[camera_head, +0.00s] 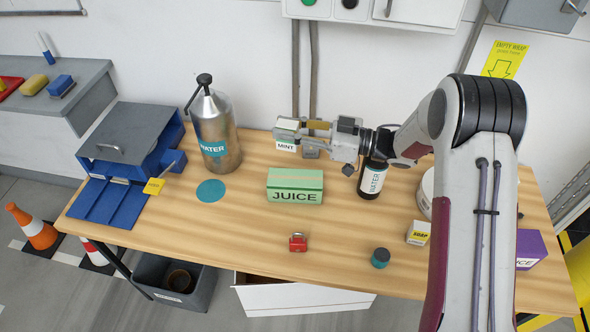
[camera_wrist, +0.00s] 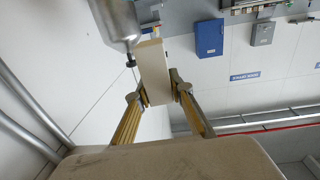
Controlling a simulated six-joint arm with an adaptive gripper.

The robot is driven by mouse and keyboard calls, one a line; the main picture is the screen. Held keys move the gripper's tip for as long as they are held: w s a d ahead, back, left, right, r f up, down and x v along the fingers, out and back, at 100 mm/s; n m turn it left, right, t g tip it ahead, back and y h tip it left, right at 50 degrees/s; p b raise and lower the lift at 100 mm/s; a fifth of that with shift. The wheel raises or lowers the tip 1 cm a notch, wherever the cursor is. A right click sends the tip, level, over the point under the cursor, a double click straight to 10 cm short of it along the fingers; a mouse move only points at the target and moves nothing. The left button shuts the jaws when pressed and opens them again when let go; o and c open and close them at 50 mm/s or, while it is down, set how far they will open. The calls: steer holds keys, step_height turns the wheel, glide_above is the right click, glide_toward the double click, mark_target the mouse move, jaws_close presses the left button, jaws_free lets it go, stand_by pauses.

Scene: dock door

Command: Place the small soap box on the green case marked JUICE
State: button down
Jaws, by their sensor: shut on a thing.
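The small soap box (camera_head: 418,233), white and yellow with the word SOAP, stands on the wooden table at the right, beside my arm. The green case marked JUICE (camera_head: 295,187) sits mid-table with a clear top. My gripper (camera_head: 298,130) is behind the green case, towards the wall, away from the soap box. It is shut on a small pale box marked MINT (camera_head: 286,145). In the wrist view the held box (camera_wrist: 153,68) shows as a plain cream block between the two fingertips (camera_wrist: 158,92).
A dark WATER bottle (camera_head: 372,178) stands below my forearm. A purple box (camera_head: 532,250) is partly hidden behind my arm.

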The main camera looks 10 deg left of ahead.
steer(key=w+d+f+m+t+h, duration=0.1)
steer(key=w+f+m+t, duration=0.2)
steer(key=f+t, duration=0.2)
steer(key=shift+w+d+f+m+t, duration=0.15)
steer(key=shift+m+t, duration=0.25)
glide_above(295, 177)
step_height(295, 177, down, 6)
stand_by(0.7)
steer(key=shift+f, duration=0.15)
steer(key=shift+f, duration=1.85)
steer(key=shift+f, duration=0.1)
steer(key=c, duration=1.8)
jaws_free()
